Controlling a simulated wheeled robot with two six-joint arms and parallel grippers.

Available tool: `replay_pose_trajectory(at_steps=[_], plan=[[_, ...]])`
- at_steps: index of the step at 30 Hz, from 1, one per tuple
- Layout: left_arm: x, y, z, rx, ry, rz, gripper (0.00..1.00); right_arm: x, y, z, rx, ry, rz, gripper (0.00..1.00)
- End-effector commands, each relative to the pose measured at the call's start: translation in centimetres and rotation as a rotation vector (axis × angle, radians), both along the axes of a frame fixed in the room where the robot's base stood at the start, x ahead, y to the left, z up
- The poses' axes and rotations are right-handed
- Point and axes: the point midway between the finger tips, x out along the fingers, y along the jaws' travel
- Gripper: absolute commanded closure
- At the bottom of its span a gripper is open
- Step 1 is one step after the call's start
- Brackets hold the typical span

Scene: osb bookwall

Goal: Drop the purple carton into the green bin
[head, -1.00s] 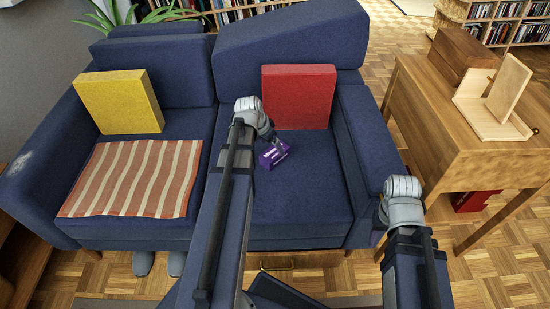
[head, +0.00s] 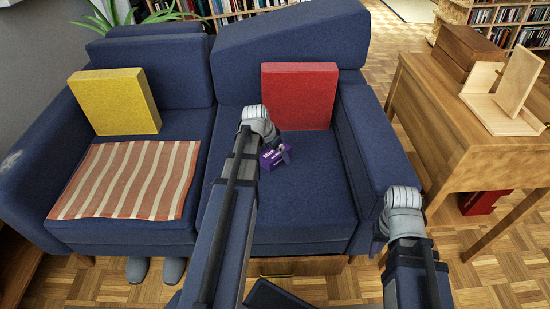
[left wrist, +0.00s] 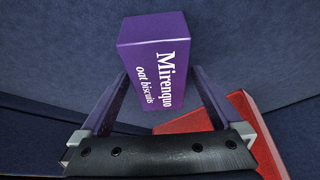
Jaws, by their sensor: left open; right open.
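The purple carton (head: 270,160), printed with white lettering, lies on the right seat of the blue sofa, in front of the red cushion. It also shows large in the left wrist view (left wrist: 155,60). My left gripper (head: 281,152) is at the carton. In the left wrist view its open fingers (left wrist: 157,75) reach along both sides of the carton; I cannot tell whether they touch it. My right gripper (head: 380,236) is low beside the sofa's right arm, mostly hidden behind its own wrist. No green bin is in view.
The blue sofa (head: 300,215) carries a yellow cushion (head: 115,100), a red cushion (head: 299,95) and a striped cloth (head: 128,180). A wooden table (head: 440,115) stands close on the right, with a red object (head: 482,202) beneath it. Grey slippers (head: 155,269) lie on the floor.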

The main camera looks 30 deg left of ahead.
Motion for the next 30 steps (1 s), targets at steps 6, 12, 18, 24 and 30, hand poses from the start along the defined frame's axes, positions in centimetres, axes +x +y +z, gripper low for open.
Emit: replay_pose_trajectory(at_steps=[6, 12, 18, 24, 30], plan=[[-0.02, 0.0, -0.12, 0.0, 0.0, 0.0, 0.0, -0.01, 0.0, -0.11, 0.0, 0.0, 0.0, 0.5], [-0.02, 0.0, -0.41, 0.0, 0.0, 0.0, 0.0, 0.0, 0.0, -0.41, 0.0, 0.0, 0.0, 0.5], [0.0, 0.01, -0.51, 0.0, 0.0, 0.0, 0.0, 0.0, 0.0, -0.51, 0.0, 0.0, 0.0, 0.5], [-0.01, 0.0, -0.49, 0.0, 0.0, 0.0, 0.02, 0.0, 0.0, -0.49, 0.0, 0.0, 0.0, 0.5], [-0.01, 0.0, -0.49, 0.0, 0.0, 0.0, 0.25, -0.01, 0.0, -0.49, 0.0, 0.0, 0.0, 0.5]])
